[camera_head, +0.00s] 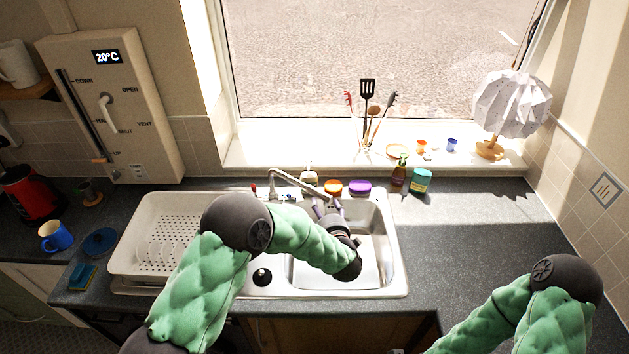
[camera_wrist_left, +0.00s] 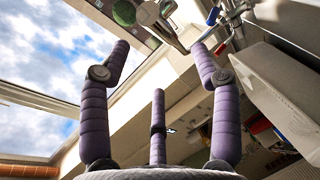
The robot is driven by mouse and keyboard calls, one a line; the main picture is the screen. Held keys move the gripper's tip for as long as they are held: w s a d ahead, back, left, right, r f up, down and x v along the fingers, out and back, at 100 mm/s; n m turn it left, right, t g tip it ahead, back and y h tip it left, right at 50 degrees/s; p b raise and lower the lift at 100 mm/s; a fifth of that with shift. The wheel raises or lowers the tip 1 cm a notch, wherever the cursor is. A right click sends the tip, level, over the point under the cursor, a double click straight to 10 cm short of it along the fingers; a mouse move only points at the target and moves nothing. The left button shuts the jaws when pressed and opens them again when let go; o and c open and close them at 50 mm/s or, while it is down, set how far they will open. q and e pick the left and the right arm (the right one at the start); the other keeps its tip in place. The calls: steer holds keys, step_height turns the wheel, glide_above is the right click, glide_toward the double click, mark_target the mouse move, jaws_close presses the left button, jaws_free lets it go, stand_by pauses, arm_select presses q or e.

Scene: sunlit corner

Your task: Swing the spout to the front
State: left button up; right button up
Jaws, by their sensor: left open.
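The metal tap spout (camera_head: 295,181) rises behind the sink and reaches right, over the back of the basin. My left gripper (camera_head: 322,206) is over the basin at the spout's outer end, its purple fingers pointing toward the tap. In the left wrist view the left gripper (camera_wrist_left: 160,48) has its fingers spread apart with nothing held between them. A shiny metal part, probably of the tap, shows beyond the fingertips there. Whether a finger touches the spout I cannot tell. My forearm hides part of the sink. My right gripper is out of view; only its arm shows at bottom right.
The steel sink (camera_head: 397,270) has a white dish rack (camera_head: 128,262) on its left. Orange (camera_head: 333,187) and purple (camera_head: 360,187) items, a brown bottle (camera_head: 399,175) and a teal jar (camera_head: 421,181) stand behind it. The right worktop (camera_head: 480,240) is clear.

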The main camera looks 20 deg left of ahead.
mark_target(319, 194)
arm_select(q)
steer(key=x, duration=1)
steer(key=shift+w+a+f, duration=0.1)
steer(key=shift+w+a, duration=0.1)
steer(key=shift+w, duration=0.15)
jaws_close()
